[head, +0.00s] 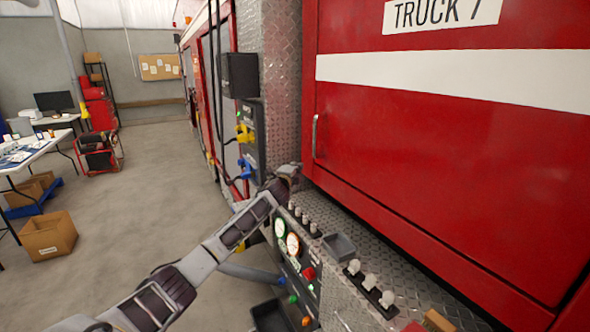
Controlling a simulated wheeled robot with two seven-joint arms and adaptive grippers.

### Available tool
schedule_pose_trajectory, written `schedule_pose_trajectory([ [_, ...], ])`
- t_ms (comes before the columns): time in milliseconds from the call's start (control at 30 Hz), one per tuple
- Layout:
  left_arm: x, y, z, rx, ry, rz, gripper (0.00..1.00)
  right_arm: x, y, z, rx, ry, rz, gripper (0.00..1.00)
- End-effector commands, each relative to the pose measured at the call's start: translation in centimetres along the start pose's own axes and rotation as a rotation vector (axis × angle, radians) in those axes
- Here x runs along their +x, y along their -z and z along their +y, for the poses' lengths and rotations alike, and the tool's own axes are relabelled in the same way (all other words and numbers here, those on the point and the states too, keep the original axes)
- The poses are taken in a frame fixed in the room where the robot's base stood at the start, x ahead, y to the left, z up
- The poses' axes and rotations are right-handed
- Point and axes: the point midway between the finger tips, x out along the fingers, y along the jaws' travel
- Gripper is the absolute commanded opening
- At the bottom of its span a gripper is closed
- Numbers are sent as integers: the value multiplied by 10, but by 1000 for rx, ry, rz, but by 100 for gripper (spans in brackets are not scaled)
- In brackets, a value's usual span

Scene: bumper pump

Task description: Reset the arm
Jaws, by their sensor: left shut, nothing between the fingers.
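My left arm reaches in from the lower left. My left gripper (288,171) is at its far end, beside the diamond-plate edge of the red fire truck (440,150). It is small and dark here, shut and empty. It is close to the top corner of the pump panel (296,262), which has two round gauges, a red knob and coloured buttons. I cannot tell whether the gripper touches the truck. My right gripper is not in view.
A grey tray (339,246) and a row of pale knobs (370,283) sit on the metal ledge. Blue and yellow fittings (245,150) are on the side panel beyond the gripper.

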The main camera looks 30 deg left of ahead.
Motion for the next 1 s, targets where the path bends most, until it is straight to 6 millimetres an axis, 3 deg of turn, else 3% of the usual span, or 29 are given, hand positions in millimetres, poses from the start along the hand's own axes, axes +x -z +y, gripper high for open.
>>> schedule_pose_trajectory([
  [733, -3, -2, 0, -4, 0, 0, 0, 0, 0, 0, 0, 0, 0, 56],
  [1000, -3, 0, -2, -107, 6, 9, 0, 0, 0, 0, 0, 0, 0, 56],
])
